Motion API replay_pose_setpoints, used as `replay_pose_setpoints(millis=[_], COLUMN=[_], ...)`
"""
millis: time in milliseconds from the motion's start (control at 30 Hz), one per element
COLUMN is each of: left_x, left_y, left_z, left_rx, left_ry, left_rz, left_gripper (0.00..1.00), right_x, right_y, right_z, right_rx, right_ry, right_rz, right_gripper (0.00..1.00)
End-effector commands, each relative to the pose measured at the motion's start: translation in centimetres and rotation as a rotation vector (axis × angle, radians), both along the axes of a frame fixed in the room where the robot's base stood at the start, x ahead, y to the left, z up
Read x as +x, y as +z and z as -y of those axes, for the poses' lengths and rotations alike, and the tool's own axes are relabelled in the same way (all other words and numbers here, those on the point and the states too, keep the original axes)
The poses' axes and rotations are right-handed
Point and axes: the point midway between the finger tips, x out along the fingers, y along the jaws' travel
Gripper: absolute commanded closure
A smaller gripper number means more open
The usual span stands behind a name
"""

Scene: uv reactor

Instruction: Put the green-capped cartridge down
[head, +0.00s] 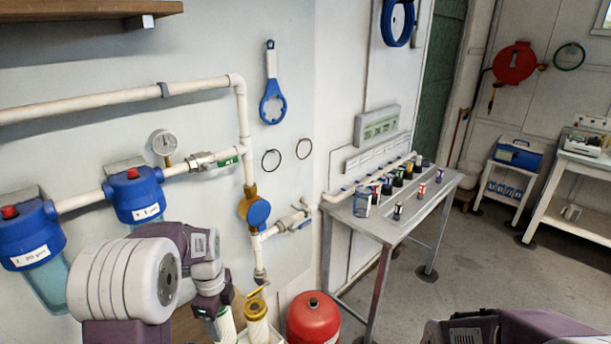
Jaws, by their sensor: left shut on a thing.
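My left gripper (212,304) is low in the middle of the head view, partly hidden by its own wrist. It is shut on the green-capped cartridge (226,328), a white cylinder with a little green at its top. The cartridge looks about upright; its lower end is cut off by the picture's bottom edge, so I cannot tell whether it touches anything below. A yellow-capped cartridge (257,308) stands just to its right. Part of my right arm shows at the bottom right, but its gripper is out of view.
A red tank (313,318) stands right of the cartridges. Blue-headed filter housings (137,194) and white piping (120,98) line the wall. A grey metal table (412,215) with several small containers stands to the right.

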Motion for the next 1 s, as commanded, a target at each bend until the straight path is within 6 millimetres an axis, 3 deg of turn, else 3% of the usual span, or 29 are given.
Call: replay_pose_setpoints(millis=[33,133,400,533,600,833,1000], left_x=[0.1,0.1,0.1,0.1,0.1,-1.5,-3.0], left_y=[2.8,5.5,11.4,13.3,10.5,5.5,1.0], left_z=[0.0,0.0,0.0,0.0,0.8,3.1,4.7], left_rx=[0.001,0.001,0.001,0.001,0.0,0.0,0.0], left_ry=[0.0,0.0,0.0,-0.002,-0.022,-0.069,0.091], left_rz=[0.004,0.004,0.004,0.002,0.0,-0.001,-0.002], left_gripper=[0.91,0.91,0.91,0.91,0.91,0.91,0.91], right_x=[0.0,0.0,0.0,0.0,0.1,0.0,0.0], right_y=[2.3,4.2,8.1,9.4,6.8,3.6,1.3], right_z=[0.0,0.0,0.0,0.0,0.0,0.0,0.0], right_rx=[0.0,0.0,0.0,0.0,0.0,0.0,0.0], right_ry=[0.0,0.0,0.0,0.0,0.0,0.0,0.0], right_rz=[0.0,0.001,0.001,0.001,0.001,0.0,0.001], right_gripper=[0.2,0.2,0.2,0.2,0.2,0.2,0.2])
